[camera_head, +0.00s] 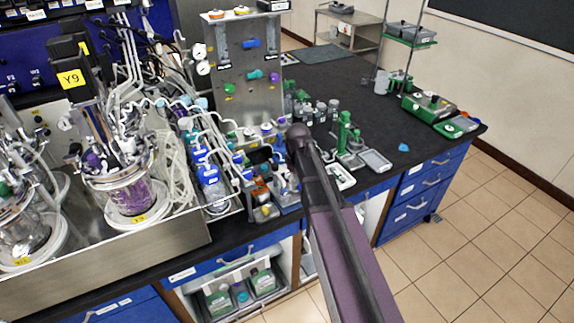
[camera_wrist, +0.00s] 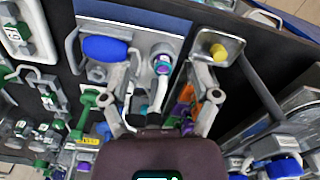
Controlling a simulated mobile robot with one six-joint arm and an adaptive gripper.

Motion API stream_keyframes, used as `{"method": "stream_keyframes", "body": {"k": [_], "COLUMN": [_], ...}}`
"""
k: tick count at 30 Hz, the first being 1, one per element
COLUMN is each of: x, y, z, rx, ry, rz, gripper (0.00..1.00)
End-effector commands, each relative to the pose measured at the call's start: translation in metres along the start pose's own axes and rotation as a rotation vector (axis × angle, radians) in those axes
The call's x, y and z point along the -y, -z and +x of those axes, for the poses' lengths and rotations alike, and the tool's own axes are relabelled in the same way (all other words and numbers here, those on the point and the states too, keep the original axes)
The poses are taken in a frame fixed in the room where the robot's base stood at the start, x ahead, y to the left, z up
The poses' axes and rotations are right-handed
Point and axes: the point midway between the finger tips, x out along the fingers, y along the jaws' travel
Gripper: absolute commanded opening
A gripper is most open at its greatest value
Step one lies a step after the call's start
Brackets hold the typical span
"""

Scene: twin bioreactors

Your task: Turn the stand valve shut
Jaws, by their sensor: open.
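My gripper (camera_wrist: 160,82) is open and empty, its two grey fingers spread in the wrist view. In the head view my gripper (camera_head: 260,163) is small and partly hidden, low over the bench front. Between the fingers is a fitting with a teal and purple end (camera_wrist: 162,65) and a pale curved pipe. A blue oval handle (camera_wrist: 105,48) lies beside the left finger on a grey plate with a blue edge. I cannot tell which fitting is the stand valve. Contact with the fingers is not clear.
An upright metal panel (camera_head: 246,95) with coloured handles stands behind. Tubing and blue-capped parts (camera_head: 207,174) crowd the left. A tray with a yellow knob (camera_wrist: 218,50) is near the right finger. Green devices (camera_head: 430,104) stand on the bench (camera_head: 340,80), whose back right is clearer.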

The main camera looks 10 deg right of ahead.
Motion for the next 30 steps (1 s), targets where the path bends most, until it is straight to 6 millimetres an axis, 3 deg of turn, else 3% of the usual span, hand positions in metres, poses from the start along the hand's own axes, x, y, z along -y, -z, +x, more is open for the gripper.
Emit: {"method": "stream_keyframes", "body": {"k": [1, 3, 9, 12, 30], "x": [-0.017, -0.032, -0.061, -0.069, -0.071], "y": [0.027, 0.049, 0.096, 0.108, 0.114], "z": [-0.018, -0.029, -0.05, -0.055, -0.054], "rx": [0.0, 0.0, 0.0, 0.0, -0.001], "ry": [0.0, 0.0, 0.0, 0.0, 0.0], "rz": [-0.069, -0.171, -0.399, -0.467, -0.512], "gripper": [0.79, 0.79, 0.79, 0.79, 0.79]}}
